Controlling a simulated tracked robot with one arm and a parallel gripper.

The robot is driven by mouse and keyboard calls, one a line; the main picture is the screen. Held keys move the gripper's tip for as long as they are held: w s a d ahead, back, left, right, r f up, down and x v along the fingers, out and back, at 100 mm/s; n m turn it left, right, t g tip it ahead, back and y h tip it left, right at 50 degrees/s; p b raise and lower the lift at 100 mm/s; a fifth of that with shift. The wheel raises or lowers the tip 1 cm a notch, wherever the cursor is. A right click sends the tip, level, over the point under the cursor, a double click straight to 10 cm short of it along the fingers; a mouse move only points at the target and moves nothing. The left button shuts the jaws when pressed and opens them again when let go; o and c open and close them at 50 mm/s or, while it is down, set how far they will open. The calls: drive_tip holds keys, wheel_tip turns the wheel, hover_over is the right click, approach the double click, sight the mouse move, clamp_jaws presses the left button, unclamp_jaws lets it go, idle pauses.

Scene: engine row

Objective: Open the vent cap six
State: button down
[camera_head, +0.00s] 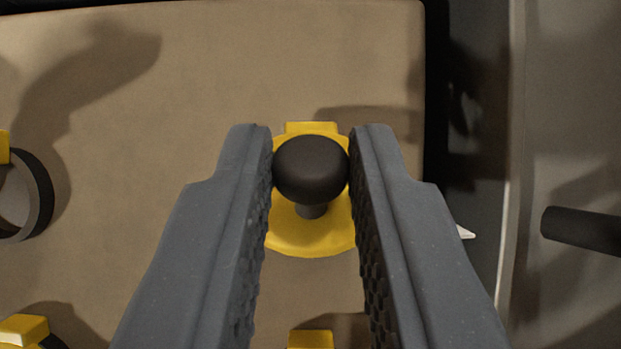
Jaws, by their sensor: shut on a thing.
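A round yellow cap (310,238) with a dark knob (311,168) on a short stem sits on a tan panel (250,50). I see no number on it, so I cannot tell which vent cap it is. My gripper (311,165) has one finger on each side of the knob and is shut on it. The fingers hide the left and right edges of the yellow cap. A yellow tab (311,128) shows at the cap's top edge.
A dark ring (38,195) with a yellow tab is at the left edge. More yellow parts show at the lower left (22,330) and bottom middle (310,339). A dark rod (582,230) juts in from the right, beyond the panel's dark edge.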

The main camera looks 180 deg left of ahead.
idle(0.3)
drive_tip(key=c, duration=1.3)
unclamp_jaws()
drive_tip(key=shift+c, duration=0.2)
drive_tip(key=p+v, duration=0.3)
drive_tip(key=v, duration=1)
drive_tip(key=shift+s+r+p, duration=0.2)
drive_tip(key=shift+r+p, duration=0.05)
drive_tip(key=shift+p, duration=0.05)
